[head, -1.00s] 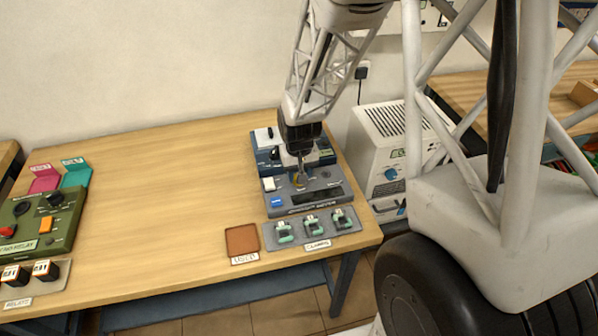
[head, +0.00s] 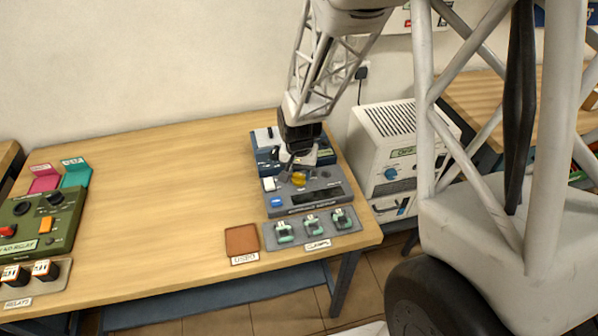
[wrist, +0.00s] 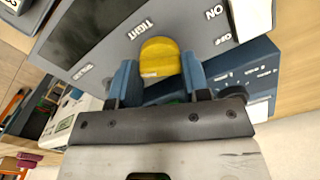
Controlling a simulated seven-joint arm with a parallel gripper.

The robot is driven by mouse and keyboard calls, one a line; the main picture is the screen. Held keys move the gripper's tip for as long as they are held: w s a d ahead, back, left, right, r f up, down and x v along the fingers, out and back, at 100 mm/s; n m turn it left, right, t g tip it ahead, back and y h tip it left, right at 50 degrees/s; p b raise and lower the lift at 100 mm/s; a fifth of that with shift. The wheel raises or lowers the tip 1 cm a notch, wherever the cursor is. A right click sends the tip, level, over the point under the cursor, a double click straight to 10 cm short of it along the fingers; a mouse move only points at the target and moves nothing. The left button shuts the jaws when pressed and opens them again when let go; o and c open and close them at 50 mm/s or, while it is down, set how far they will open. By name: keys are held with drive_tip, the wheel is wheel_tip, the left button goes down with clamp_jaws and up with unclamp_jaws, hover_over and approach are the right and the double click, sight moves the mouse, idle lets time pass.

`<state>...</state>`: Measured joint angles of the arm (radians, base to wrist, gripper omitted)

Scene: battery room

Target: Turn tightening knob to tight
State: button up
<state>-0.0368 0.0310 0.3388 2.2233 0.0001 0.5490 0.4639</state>
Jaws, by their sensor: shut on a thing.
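The tightening knob is a yellow, rounded knob (head: 299,180) on the grey top of a device (head: 283,211) near the right end of the table. In the wrist view the knob (wrist: 160,58) sits between the two blue fingers of my gripper (wrist: 160,76). The fingers are shut on it, one on each side. The word TIGHT is printed beside the knob, with another, blurred label further left. In the head view my gripper (head: 291,170) comes down on the knob from above, and its fingertips are hard to make out.
A blue-grey device (head: 262,139) stands behind the grey one. A tray of clamps (head: 329,241) and a brown square tray (head: 241,239) lie in front. A white cabinet (head: 376,140) stands right of the table. The table's middle is clear.

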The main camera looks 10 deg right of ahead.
sight(299, 174)
drive_tip(key=m, duration=0.5)
drive_tip(key=shift+m, duration=0.3)
drive_tip(key=m, duration=0.6)
drive_tip(key=shift+m, duration=0.3)
drive_tip(key=o, duration=0.9)
drive_tip(key=shift+o, duration=0.2)
drive_tip(key=shift+r, duration=0.1)
drive_tip(key=shift+r, duration=3.8)
drive_tip(key=shift+r, duration=0.1)
